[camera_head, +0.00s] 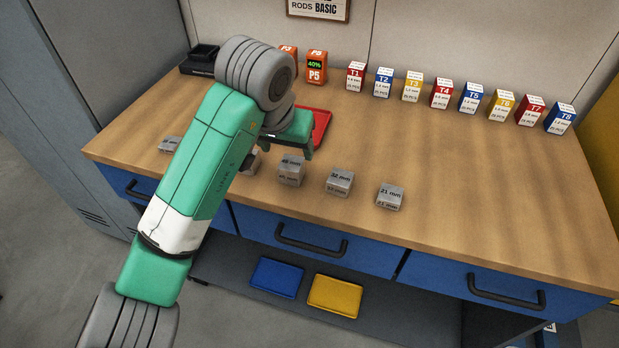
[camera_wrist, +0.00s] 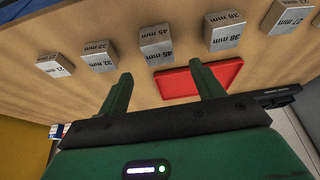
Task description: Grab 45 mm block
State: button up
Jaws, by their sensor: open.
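The 45 mm block (camera_head: 291,172) is a grey metal cube with a printed label, standing on the wooden bench in a row of similar blocks. In the wrist view the 45 mm block (camera_wrist: 157,44) lies just beyond the gap between my fingers. My gripper (camera_wrist: 161,76) is open and empty, with its two green fingers apart. In the head view my gripper (camera_head: 288,150) is behind the 45 mm block and looks higher than it. It hides part of the red tray behind it.
The 38 mm block (camera_wrist: 224,31) and 32 mm block (camera_wrist: 100,56) flank the target with gaps. A red tray (camera_head: 323,124) lies behind. Several labelled boxes (camera_head: 441,94) line the back.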

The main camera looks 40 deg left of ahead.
aim_at(291, 163)
jog(key=shift+b+x, duration=0.4)
jog(key=shift+x, duration=0.7)
jog(key=b+x, duration=0.2)
jog(key=x, duration=0.1)
jog(key=b+x, duration=0.1)
jog(key=x, duration=0.1)
jog(key=shift+s+d+f+b, duration=0.15)
jog(key=shift+s+f+b, duration=0.1)
jog(key=shift+s+b, duration=0.1)
jog(key=shift+w+r, duration=0.1)
jog(key=c, duration=1.2)
